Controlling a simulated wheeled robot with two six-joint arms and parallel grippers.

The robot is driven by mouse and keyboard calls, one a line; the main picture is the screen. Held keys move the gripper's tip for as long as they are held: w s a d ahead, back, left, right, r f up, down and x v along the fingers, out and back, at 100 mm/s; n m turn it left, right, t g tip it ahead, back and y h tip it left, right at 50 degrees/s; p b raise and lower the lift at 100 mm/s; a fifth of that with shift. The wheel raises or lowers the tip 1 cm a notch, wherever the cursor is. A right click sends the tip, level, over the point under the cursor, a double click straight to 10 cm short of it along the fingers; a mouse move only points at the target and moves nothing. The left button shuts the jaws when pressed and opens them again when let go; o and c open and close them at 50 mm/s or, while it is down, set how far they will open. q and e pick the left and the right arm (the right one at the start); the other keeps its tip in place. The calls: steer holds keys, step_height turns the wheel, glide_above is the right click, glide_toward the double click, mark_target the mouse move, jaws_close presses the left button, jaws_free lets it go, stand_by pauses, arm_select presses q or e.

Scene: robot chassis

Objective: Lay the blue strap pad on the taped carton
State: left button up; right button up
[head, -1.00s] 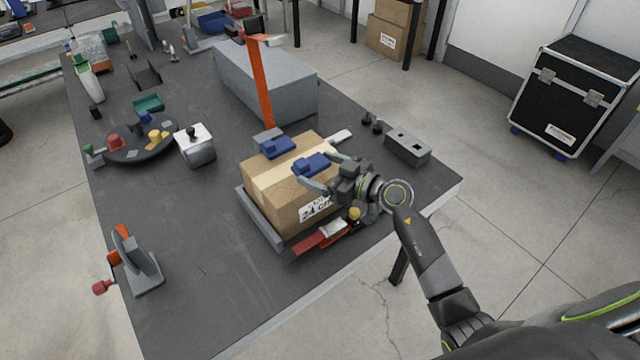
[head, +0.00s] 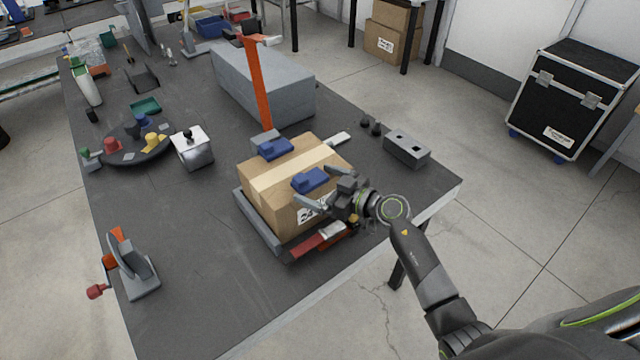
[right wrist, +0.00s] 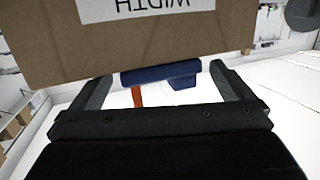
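The taped carton (head: 262,193), brown with a pale tape band across its top, sits in a grey tray (head: 258,222) on the dark bench. A blue strap pad (head: 309,180) lies on its top at the near right edge. It also shows in the right wrist view (right wrist: 160,74). A second blue pad (head: 275,148) rests at the carton's far left edge. My right gripper (head: 322,188) is at the carton's near right side. Its fingers are spread on either side of the nearer pad, with slight gaps visible in the wrist view. My left gripper is out of view.
A grey two-hole block (head: 407,149) is to the right. A red-handled tool (head: 315,243) lies in front of the carton.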

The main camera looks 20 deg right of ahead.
steer(key=shift+r, duration=0.1)
steer(key=v, duration=1.2)
